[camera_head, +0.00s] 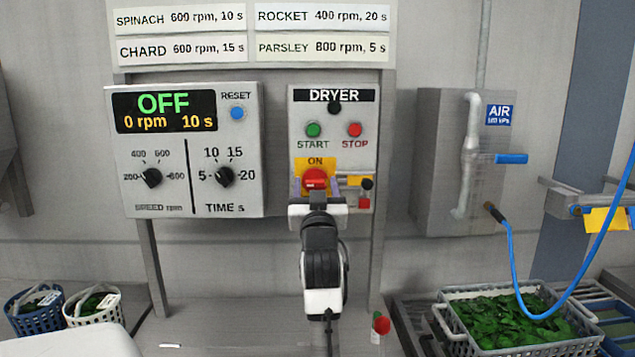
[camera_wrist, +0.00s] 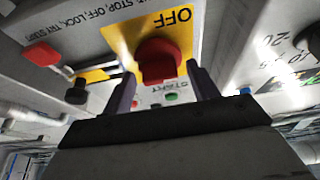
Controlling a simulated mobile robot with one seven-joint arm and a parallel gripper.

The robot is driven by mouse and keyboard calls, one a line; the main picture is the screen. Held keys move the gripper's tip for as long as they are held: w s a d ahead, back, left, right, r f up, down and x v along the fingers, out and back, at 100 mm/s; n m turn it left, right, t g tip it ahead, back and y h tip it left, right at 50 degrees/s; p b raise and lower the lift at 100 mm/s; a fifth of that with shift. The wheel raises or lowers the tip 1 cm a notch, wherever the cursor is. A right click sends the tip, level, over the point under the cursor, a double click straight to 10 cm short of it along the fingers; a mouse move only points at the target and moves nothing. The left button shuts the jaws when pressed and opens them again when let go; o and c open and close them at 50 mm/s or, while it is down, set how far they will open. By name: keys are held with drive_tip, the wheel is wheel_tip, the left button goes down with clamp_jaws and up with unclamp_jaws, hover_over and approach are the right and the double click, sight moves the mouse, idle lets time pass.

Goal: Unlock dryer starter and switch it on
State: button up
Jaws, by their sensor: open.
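The dryer starter (camera_head: 347,130) is a grey wall panel with a green START button (camera_head: 313,130) and a red STOP button (camera_head: 354,130). Its red rotary switch (camera_head: 315,178) sits on a yellow plate, with ON above it; the wrist view shows OFF on the plate's opposite side. The switch (camera_wrist: 158,60) lies just beyond and between my fingertips in the wrist view. My gripper (camera_wrist: 162,84) is open; contact cannot be told. Right of the switch are a yellow bar, a black knob (camera_head: 366,184) and a small red block (camera_head: 364,203), possibly a lock.
The speed and time panel (camera_head: 185,150) at left reads OFF, 0 rpm, 10 s. An air box (camera_head: 440,160) with a blue valve handle and hose stands at right. A crate of greens (camera_head: 455,349) is lower right; two baskets stand lower left.

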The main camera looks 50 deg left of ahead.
drive_tip(key=shift+r, duration=0.1)
drive_tip(key=shift+c, duration=0.5)
drive_tip(key=c, duration=0.9)
drive_tip(key=shift+m, duration=0.5)
drive_tip(key=m+t+h+b, duration=0.1)
drive_tip(key=m, duration=0.1)
drive_tip(key=m+t+h+b, duration=0.1)
drive_tip(key=m, duration=0.2)
drive_tip(key=shift+s+b, duration=0.1)
drive_tip(key=shift+b, duration=0.25)
drive_tip(key=m+h+b, duration=0.1)
drive_tip(key=m, duration=0.2)
drive_tip(key=m+t+h+b, duration=0.1)
drive_tip(key=m+h, duration=0.1)
drive_tip(key=m, duration=0.1)
drive_tip(key=m+h, duration=0.1)
drive_tip(key=m, duration=0.2)
drive_tip(key=m+h+b, duration=0.1)
drive_tip(key=m, duration=0.2)
drive_tip(key=shift+r+m+h, duration=0.15)
drive_tip(key=shift+m+h, duration=0.15)
drive_tip(key=shift+h, duration=0.1)
drive_tip(key=shift+m+g+h, duration=0.4)
drive_tip(key=shift+m+g, duration=0.2)
drive_tip(key=shift+m, duration=1.3)
